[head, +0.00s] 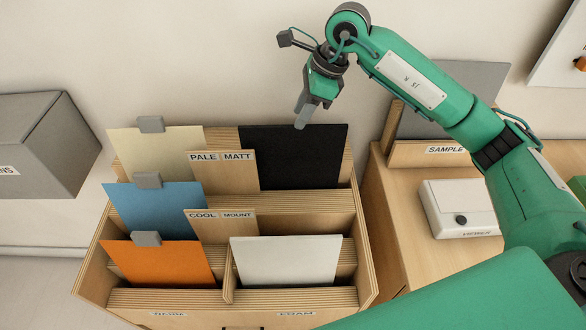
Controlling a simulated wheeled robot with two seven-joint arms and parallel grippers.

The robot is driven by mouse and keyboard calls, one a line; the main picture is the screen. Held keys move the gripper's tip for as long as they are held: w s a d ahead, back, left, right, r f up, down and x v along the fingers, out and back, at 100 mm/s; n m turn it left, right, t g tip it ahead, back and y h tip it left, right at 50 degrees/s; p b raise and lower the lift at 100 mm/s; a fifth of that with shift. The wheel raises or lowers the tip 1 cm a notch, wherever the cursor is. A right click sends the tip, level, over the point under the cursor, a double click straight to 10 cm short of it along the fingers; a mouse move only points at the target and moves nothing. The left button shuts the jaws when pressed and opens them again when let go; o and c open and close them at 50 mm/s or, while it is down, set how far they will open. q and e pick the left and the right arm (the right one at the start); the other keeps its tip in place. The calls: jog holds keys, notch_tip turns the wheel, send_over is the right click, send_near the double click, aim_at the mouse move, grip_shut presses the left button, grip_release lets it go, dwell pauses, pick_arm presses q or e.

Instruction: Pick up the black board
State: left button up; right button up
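The black board (296,158) stands upright in the back right slot of a wooden rack (364,250), behind its dividers. My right gripper (301,117) comes down from above, its grey finger pointing down at the middle of the board's top edge. The fingertip slightly overlaps that edge in the picture; I cannot tell whether it touches. The fingers are seen edge-on, so their opening is hidden. The board still sits in its slot. My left gripper is not in view.
Cream (158,148), blue (155,208) and orange (158,264) boards with grey clips stand at left in the rack. A white board (286,261) is front right. A PALE/MATT divider (222,172) stands beside the black board. A white box (459,207) sits on the right cabinet.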

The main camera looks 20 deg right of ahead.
aim_at(290, 138)
jog(key=p+x, duration=0.1)
jog(key=x, duration=0.4)
jog(key=p+x, duration=0.1)
jog(key=x, duration=0.1)
jog(key=shift+s+a+f+p, duration=0.1)
jog(key=shift+s+f+p, duration=0.2)
jog(key=shift+f, duration=0.1)
jog(key=shift+f+b, duration=0.15)
jog(key=shift+b, duration=0.2)
grip_shut()
